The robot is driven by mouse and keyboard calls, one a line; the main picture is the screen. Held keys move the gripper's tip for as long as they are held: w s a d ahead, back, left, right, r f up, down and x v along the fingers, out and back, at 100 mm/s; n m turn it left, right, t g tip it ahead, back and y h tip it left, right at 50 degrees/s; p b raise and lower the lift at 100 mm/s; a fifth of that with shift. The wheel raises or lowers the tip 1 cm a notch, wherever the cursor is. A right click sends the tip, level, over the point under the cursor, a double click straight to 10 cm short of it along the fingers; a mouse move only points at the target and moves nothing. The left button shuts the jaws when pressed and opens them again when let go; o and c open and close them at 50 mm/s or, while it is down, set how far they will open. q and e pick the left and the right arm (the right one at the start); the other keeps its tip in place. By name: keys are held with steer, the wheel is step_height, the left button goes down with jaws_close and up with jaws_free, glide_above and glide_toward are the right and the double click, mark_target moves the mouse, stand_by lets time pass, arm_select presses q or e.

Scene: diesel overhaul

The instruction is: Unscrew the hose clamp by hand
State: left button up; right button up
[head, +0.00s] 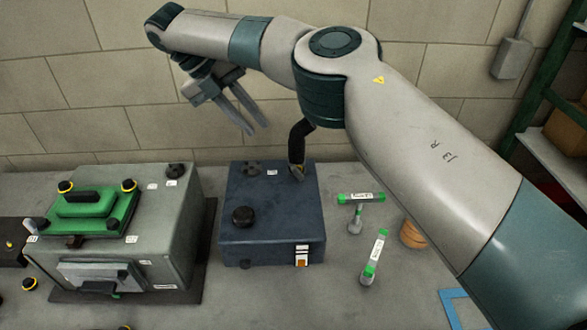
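A black hose (299,142) rises from the back right of a dark blue box (272,220), and its upper end is hidden behind my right arm. A small grey-brown fitting at the hose's foot (297,170) looks like the hose clamp; it is too small to make out its screw. My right gripper (257,130) hangs above and behind the blue box, to the left of the hose and apart from it. Its two fingers are spread with an empty gap between them. My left gripper does not show.
A grey engine block (170,230) with a green cover (92,210) and black knobs stands at the left. An orange round item (412,235) is partly behind my arm. A brick wall closes the back.

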mark_target(292, 168)
steer(key=shift+f, duration=0.1)
steer(key=p+x, duration=0.4)
steer(key=x, duration=1.3)
steer(key=shift+d+p, duration=0.15)
steer(key=shift+p, duration=0.2)
steer(key=shift+f, duration=0.1)
jaws_close()
